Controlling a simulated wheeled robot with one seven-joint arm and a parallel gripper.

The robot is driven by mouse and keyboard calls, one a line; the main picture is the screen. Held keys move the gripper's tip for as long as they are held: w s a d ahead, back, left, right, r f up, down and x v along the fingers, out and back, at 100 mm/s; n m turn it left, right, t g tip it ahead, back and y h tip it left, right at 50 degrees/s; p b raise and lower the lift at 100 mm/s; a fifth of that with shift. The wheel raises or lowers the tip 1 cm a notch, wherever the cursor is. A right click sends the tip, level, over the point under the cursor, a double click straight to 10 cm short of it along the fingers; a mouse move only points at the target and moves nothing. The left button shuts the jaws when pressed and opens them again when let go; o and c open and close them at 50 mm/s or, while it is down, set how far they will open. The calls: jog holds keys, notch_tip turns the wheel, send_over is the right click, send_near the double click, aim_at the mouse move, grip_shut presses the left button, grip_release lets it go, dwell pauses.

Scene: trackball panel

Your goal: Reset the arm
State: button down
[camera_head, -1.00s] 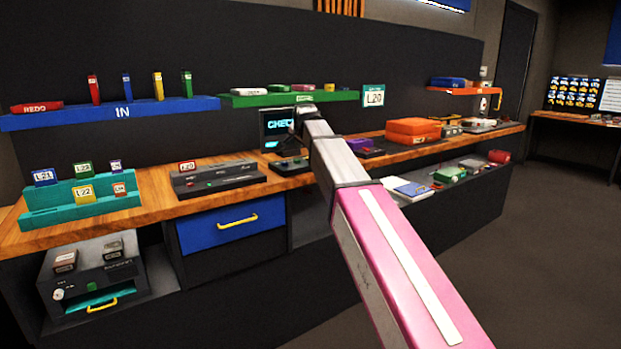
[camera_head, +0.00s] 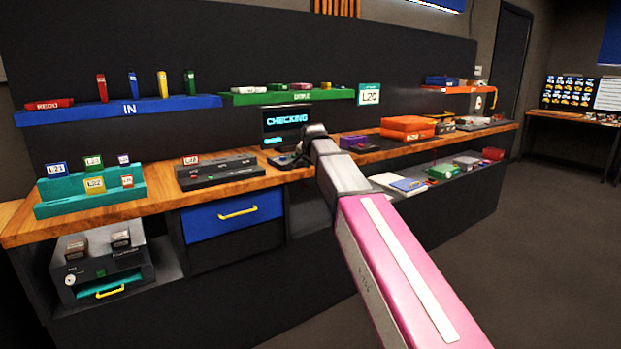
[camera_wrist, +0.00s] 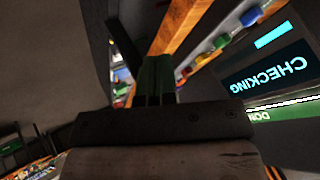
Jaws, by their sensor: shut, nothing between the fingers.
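My arm reaches from the lower right of the head view toward the workbench. Its far end is by the small screen (camera_head: 288,120), which reads "CHECKING". My gripper (camera_wrist: 158,75) shows in the wrist view with its fingers together and nothing between them. In the head view the fingers are hidden behind the arm. The screen also shows in the wrist view (camera_wrist: 268,72), upside down and beside the gripper. A dark device (camera_head: 284,161) sits on the bench in front of the screen, partly hidden by my arm. I cannot tell whether the gripper touches anything.
The wooden bench (camera_head: 160,188) runs across the view. A teal rack (camera_head: 60,208) with labelled blocks and a black panel (camera_head: 222,174) stand on its left. Orange boxes (camera_head: 408,126) stand on the right. A blue shelf (camera_head: 180,106) and a green shelf (camera_head: 245,98) hang above. Floor at right is clear.

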jog(key=s+d+f+n+g, duration=0.1)
jog(key=s+d+f, duration=0.3)
jog(key=f, duration=0.4)
jog(key=s+d+f+n+g, duration=0.1)
jog(key=s+d+f, duration=0.2)
jog(key=f, duration=0.4)
jog(key=s+d+f+n+g, duration=0.1)
jog(key=s+d+f, duration=0.3)
jog(key=s+f, duration=0.4)
jog(key=s+d+f+n+g, duration=0.1)
jog(key=s+d+f+g, duration=0.2)
jog(key=s+f, duration=0.5)
jog(key=s+d+f+n+g+h, duration=0.1)
jog(key=s+d+f+n+g, duration=0.1)
jog(key=s+d+f, duration=0.3)
jog(key=s+f, duration=0.3)
jog(key=s, duration=0.1)
jog(key=shift+d, duration=0.35)
